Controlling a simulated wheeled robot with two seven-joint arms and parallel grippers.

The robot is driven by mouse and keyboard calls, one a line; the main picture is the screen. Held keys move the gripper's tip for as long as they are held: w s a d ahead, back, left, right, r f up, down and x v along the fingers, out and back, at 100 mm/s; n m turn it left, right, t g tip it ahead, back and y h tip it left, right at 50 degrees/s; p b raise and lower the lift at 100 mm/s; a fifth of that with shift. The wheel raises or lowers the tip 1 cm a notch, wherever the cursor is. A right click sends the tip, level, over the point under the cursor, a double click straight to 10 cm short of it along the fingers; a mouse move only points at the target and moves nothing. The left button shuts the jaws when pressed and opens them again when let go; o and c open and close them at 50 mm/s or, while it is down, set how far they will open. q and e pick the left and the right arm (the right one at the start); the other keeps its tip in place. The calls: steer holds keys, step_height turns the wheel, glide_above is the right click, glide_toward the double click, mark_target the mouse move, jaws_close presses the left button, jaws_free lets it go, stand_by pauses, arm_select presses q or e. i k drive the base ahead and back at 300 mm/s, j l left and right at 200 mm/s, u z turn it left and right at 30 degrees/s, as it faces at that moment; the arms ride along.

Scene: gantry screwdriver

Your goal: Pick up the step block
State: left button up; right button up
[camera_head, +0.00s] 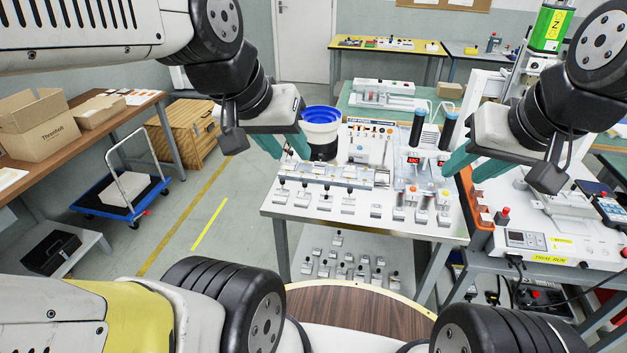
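Several small grey blocks with a stepped look stand in rows along the front of the white worktable (262,205); one grey block (348,207) is near the middle of the front row. I cannot tell which one is the step block. My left gripper (294,150) has teal fingertips above the table's back left corner, partly hidden by its own body; its opening is unclear. My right gripper (472,164) has two teal fingers apart with nothing seen between them, over the table's right side. Neither gripper visibly touches a block.
A blue bowl feeder (321,115) stands behind the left gripper. More grey blocks (338,241) sit on the lower shelf. An orange-sided station (478,215) adjoins on the right.

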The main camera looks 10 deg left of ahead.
mark_target(303, 197)
steer(key=i+j, duration=0.2)
steer(key=j, duration=0.15)
steer(key=i+j, duration=0.2)
steer(key=j, duration=0.15)
steer(key=i+j, duration=0.2)
steer(key=j, duration=0.15)
